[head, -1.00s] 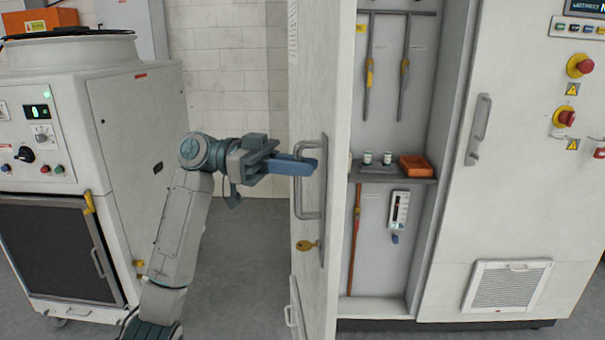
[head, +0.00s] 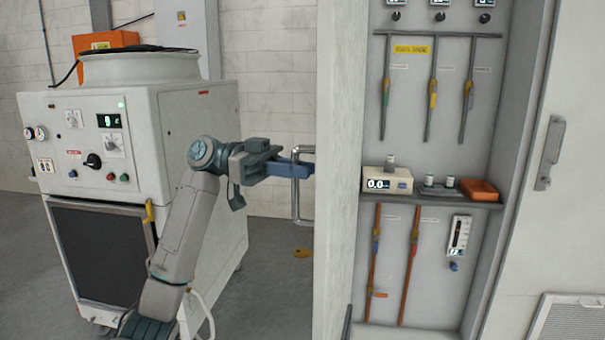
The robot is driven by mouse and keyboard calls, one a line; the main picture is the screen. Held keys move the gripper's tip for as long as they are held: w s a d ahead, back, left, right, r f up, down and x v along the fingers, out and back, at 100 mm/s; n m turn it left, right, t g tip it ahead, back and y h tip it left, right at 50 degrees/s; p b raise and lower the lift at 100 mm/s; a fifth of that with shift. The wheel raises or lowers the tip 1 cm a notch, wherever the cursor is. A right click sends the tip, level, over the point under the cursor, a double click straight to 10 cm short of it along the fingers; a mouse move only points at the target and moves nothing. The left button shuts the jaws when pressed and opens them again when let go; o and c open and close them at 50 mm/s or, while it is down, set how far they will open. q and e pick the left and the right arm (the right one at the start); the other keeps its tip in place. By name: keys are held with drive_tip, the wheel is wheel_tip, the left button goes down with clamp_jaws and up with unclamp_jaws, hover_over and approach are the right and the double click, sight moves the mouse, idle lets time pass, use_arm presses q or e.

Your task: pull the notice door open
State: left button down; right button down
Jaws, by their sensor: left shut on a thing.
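The notice door (head: 340,180) is a tall white cabinet door standing open. I see it nearly edge-on, to the left of the cabinet's open compartment. Its grey bar handle (head: 296,205) sticks out on the door's left side. My left gripper (head: 301,167), with blue fingers, comes in from the left and is shut on the upper part of this handle. The door's outer face and any notice on it are hidden from this angle. My right gripper is out of view.
Inside the cabinet, a shelf (head: 430,195) holds a small meter (head: 386,181), jars and an orange tray (head: 480,190). Pipes with coloured valves line its back wall. A white machine (head: 190,130) stands at the left.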

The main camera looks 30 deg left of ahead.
use_arm(q)
drive_tip(key=shift+a, duration=0.1)
drive_tip(key=c, duration=1.5)
unclamp_jaws()
